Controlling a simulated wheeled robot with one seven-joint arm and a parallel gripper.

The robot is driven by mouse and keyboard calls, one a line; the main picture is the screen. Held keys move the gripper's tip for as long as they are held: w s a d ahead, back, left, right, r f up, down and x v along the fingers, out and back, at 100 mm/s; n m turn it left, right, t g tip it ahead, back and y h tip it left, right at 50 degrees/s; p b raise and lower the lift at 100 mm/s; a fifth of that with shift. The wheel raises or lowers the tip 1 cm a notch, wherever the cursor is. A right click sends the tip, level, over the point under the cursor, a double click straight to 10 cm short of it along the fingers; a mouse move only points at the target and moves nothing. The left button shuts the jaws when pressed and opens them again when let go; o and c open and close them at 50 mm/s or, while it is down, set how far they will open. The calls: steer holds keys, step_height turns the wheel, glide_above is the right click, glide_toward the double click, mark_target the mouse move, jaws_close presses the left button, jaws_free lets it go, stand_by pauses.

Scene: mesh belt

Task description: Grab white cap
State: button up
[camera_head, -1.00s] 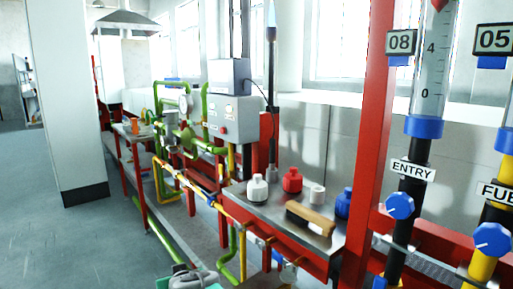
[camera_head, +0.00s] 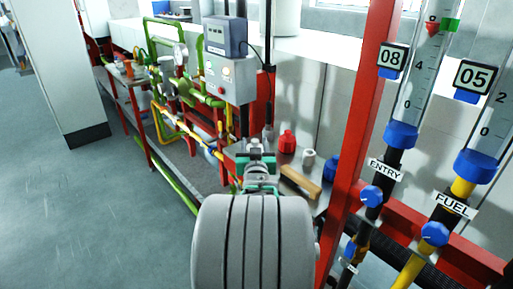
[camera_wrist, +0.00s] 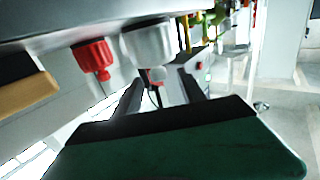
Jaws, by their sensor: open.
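My gripper (camera_wrist: 163,90) is open, with one dark finger on each side of the cap's line. I cannot tell whether the fingers touch it. In the head view my gripper (camera_head: 255,150) is over the bench's left part and hides most or all of the white bottle. A small whitish cylinder (camera_head: 308,158) stands apart on the bench, right of the red bottle.
A red bottle (camera_head: 287,143) stands right of my gripper, and a blue bottle (camera_head: 330,168) is farther right. A wooden brush (camera_head: 299,182) lies at the front of the bench. A red post (camera_head: 362,110) rises at right, and a grey control box (camera_head: 229,77) is behind.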

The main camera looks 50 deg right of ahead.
mark_target(255, 139)
steer(key=x, duration=0.2)
steer(key=p+x, duration=0.1)
steer(key=x, duration=0.2)
steer(key=shift+w+d+f, duration=0.2)
steer(key=shift+d+f, duration=0.05)
steer(key=shift+d, duration=0.1)
jaws_close()
